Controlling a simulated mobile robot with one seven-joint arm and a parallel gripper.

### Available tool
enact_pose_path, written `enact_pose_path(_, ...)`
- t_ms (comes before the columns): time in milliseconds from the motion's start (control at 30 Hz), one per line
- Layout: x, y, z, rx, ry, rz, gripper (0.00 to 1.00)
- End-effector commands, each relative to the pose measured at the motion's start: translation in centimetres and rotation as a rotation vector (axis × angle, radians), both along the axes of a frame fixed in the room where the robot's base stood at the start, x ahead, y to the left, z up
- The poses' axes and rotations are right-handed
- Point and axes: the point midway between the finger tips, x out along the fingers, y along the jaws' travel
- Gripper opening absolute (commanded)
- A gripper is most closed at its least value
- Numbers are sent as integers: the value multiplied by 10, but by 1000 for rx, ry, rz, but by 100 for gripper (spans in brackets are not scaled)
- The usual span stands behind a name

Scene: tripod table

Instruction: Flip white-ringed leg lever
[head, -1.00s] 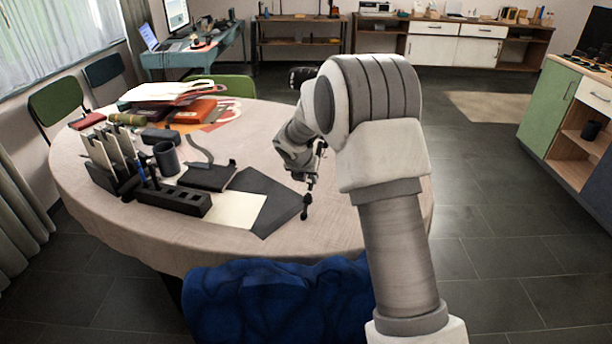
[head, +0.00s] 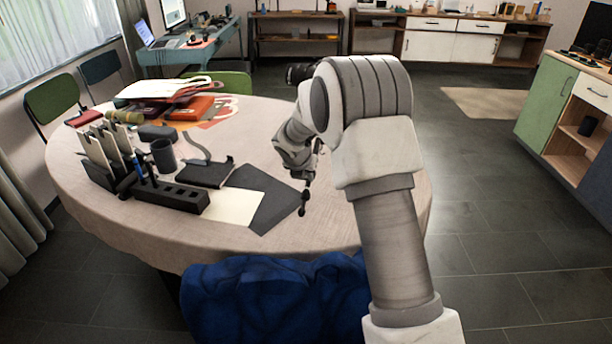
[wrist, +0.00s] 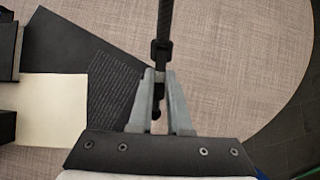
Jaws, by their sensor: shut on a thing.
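A thin black tripod leg (wrist: 165,22) runs down from the top of the wrist view. It has a wider dark collar (wrist: 160,49), with a small pale patch just below it. My gripper (wrist: 160,77) is shut on the leg just below the collar, one grey finger on each side. The leg's dark lower end (wrist: 156,112) shows between the fingers. In the head view, the leg's dark foot (head: 302,210) shows near the table's right side, below my gripper (head: 314,170). My arm hides most of the tripod. The lever's position cannot be made out.
The round cloth-covered table (head: 190,245) holds a dark sheet (head: 262,212), a pale sheet (head: 232,208), a black pen holder (head: 180,196), a cup (head: 163,156) and a book stack (head: 165,91) at left. A blue chair (head: 270,300) stands in front.

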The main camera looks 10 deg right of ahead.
Motion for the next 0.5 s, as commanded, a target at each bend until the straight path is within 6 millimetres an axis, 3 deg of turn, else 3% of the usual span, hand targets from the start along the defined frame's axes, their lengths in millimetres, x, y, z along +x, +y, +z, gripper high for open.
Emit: enact_pose_path(500, 0, 0, 9, 0, -2, -1, 0)
